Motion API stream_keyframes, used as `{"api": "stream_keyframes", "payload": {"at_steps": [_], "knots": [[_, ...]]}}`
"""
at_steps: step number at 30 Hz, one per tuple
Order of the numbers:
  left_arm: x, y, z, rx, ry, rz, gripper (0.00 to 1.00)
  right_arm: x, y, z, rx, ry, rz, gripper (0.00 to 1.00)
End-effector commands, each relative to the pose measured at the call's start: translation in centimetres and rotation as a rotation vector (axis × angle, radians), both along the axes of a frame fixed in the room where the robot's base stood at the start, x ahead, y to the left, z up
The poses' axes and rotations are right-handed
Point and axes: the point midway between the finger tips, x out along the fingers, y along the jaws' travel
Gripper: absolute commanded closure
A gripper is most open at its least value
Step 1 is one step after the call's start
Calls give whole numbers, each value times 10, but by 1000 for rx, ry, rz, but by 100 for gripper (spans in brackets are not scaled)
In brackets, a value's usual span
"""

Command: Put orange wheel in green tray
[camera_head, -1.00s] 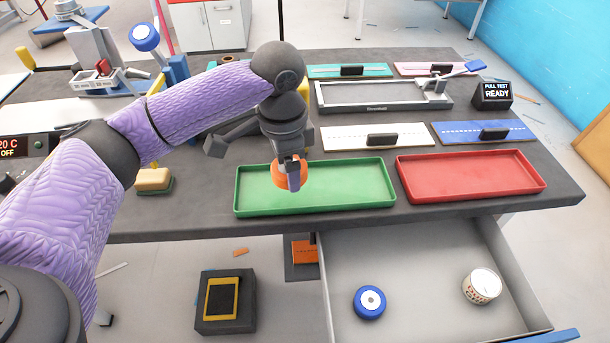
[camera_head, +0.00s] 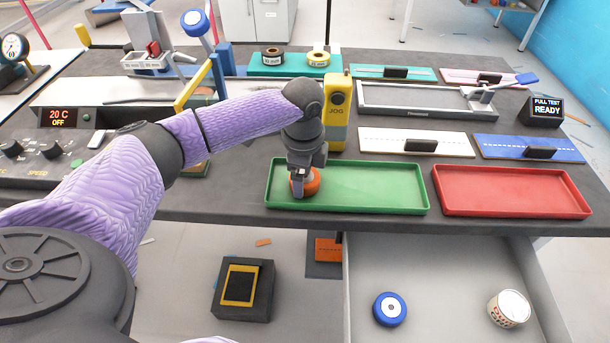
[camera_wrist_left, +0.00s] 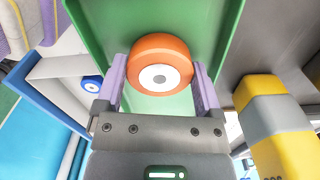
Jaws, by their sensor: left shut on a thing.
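The orange wheel (camera_head: 310,183) is at the left end of the green tray (camera_head: 370,187). My left gripper (camera_head: 302,186) is shut on it, low inside the tray's outline. In the left wrist view the orange wheel (camera_wrist_left: 160,66) sits between the two purple-grey fingers, its white hub facing the camera, with the green tray (camera_wrist_left: 95,30) behind it. Whether the wheel touches the tray floor is unclear. My right gripper is not in view.
A red tray (camera_head: 510,192) stands right of the green one. A yellow jog unit (camera_head: 337,115) stands just behind the green tray. Below, an open drawer (camera_head: 440,290) holds a blue wheel (camera_head: 390,309) and a white roll (camera_head: 509,308).

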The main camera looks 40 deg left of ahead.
Motion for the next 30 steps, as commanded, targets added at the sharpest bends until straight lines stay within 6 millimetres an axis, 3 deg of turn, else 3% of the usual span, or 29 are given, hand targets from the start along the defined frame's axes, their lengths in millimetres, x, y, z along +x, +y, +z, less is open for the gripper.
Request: {"api": "stream_keyframes", "payload": {"at_steps": [5, 6, 7, 15, 17, 24, 30], "knots": [[0, 0, -1, 0, 0, 0, 80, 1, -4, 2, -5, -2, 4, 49], [0, 0, -1, 0, -1, 0, 8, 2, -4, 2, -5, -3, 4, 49], [0, 0, -1, 0, -1, 0, 1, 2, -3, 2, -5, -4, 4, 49], [0, 0, 3, 0, -2, 0, 0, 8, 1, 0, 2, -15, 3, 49], [0, 0, 15, -1, -4, 0, 0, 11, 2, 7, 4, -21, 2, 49], [1, 0, 86, -2, -7, 1, 0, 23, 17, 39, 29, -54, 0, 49], [0, -1, 119, -2, -3, 0, 0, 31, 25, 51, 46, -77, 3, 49]]}}
